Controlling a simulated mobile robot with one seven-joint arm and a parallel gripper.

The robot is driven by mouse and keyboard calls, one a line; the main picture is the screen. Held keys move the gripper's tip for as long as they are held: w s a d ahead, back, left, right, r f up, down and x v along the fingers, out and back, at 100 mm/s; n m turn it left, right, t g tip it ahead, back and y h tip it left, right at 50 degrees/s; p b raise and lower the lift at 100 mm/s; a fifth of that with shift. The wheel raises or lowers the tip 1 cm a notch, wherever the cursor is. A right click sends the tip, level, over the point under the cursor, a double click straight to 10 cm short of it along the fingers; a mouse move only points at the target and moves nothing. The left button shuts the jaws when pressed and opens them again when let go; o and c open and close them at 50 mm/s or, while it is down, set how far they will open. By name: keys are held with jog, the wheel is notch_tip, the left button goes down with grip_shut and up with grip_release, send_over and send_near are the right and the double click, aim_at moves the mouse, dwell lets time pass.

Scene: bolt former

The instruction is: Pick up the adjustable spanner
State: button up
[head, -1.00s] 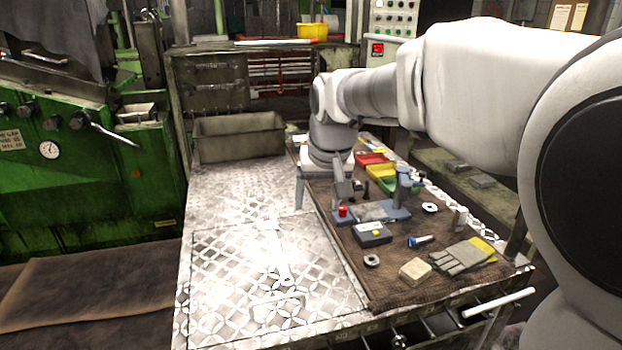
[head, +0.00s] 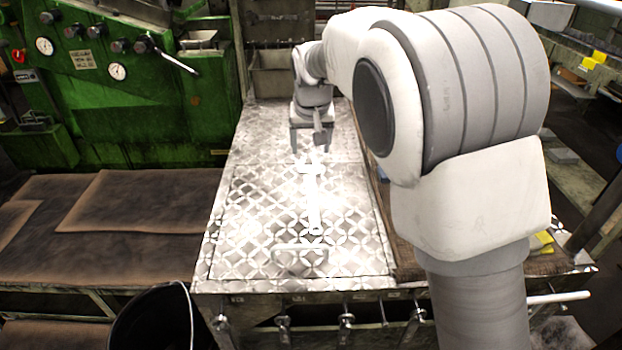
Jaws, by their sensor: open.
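The adjustable spanner (head: 313,208) lies on the shiny patterned metal bench top (head: 245,225), its length running from the far side toward me. It is pale and washed out by glare, so its outline is hard to make out. My gripper (head: 310,150) is open and empty, pointing down at the far end of the spanner. Its two fingers appear on either side of that end in the picture. I cannot tell how high the fingertips are above the bench top.
My arm hides most of the brown mat (head: 405,255) on the right and what lies on it. A flat handle (head: 300,247) lies in the bench top near its front. A black bucket (head: 155,318) stands at the front left. A green machine (head: 135,110) stands at the back left.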

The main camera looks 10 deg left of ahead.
send_near(310, 179)
jog(key=shift+w+x, duration=0.2)
jog(key=shift+x, duration=3.5)
jog(key=shift+f, duration=0.25)
grip_shut()
jog(key=shift+r, duration=0.1)
